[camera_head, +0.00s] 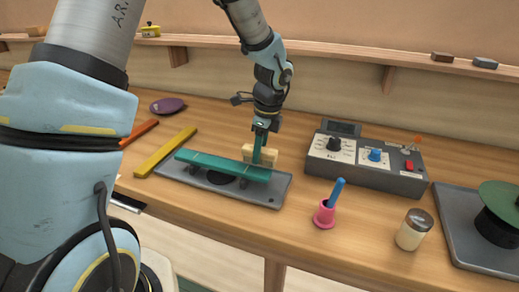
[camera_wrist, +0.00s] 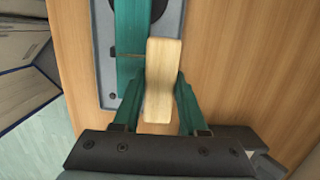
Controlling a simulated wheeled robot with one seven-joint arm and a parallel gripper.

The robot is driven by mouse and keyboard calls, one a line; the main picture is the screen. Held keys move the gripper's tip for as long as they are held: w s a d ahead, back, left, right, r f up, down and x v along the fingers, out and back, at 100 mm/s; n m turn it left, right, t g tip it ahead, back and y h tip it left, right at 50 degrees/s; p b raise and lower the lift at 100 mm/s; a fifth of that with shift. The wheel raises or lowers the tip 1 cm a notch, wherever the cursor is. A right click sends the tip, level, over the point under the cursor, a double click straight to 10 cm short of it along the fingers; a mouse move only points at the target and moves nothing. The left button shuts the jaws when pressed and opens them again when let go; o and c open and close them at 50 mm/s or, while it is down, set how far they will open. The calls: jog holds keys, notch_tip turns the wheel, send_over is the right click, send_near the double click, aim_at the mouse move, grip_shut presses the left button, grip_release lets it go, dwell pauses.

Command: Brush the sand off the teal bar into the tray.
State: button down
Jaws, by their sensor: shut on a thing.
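The teal bar (camera_head: 215,163) lies raised on supports over a flat grey tray (camera_head: 279,192). The bar (camera_wrist: 131,40) and the tray's edge (camera_wrist: 174,20) also show in the wrist view. My gripper (camera_head: 263,146) is at the bar's right end, its teal fingers shut on a pale wooden brush (camera_head: 270,157). In the wrist view the brush (camera_wrist: 163,60) sits between the fingers and overlaps the right edge of the bar. I cannot tell whether it touches the bar. Its bristles are hidden, and I cannot make out any sand.
A yellow bar (camera_head: 166,152) and an orange bar (camera_head: 139,132) lie left of the tray. A grey control box (camera_head: 366,165) stands to the right, with a pink cup (camera_head: 324,217) holding a blue stick and a jar (camera_head: 413,230) in front. A dark tray (camera_head: 456,215) is far right.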

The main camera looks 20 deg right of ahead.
jog(key=shift+s, duration=0.1)
dwell(0.8)
jog(key=shift+s+a, duration=2.25)
jog(key=shift+s, duration=0.1)
notch_tip(320, 180, up, 5)
jog(key=p, duration=0.5)
